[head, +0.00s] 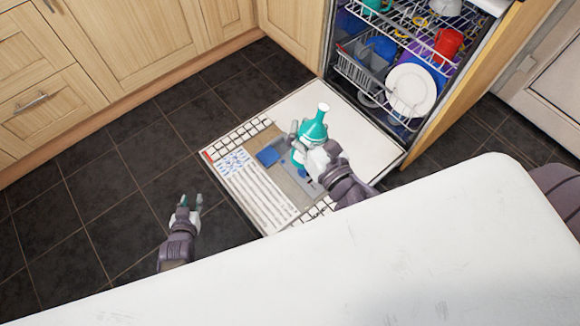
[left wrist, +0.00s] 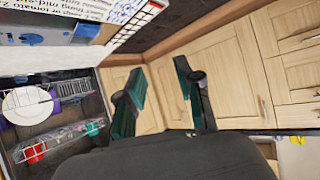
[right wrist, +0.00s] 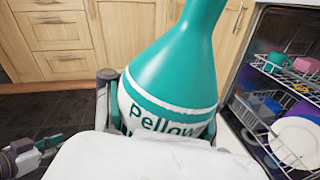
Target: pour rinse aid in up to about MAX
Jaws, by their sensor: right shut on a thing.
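A teal rinse aid bottle (head: 314,128) with a white tip and white label stands roughly upright, neck up, over the dishwasher's open door (head: 360,135). My right gripper (head: 306,150) is shut around the bottle; the right wrist view shows the bottle (right wrist: 172,62) close up, its label partly hidden. Below it, the door's dispenser has a blue flap (head: 268,157) and a blue round part (head: 303,188), partly covered by the bottle and hand. No MAX mark is readable. My left gripper (head: 189,203) is open and empty, left of the door; its fingers (left wrist: 163,100) are apart.
Dishwasher racks hold a white plate (head: 411,90), a red cup (head: 447,44) and other dishes. Wooden cabinets (head: 130,45) line the back left. Dark floor tiles (head: 100,180) are clear left of the door.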

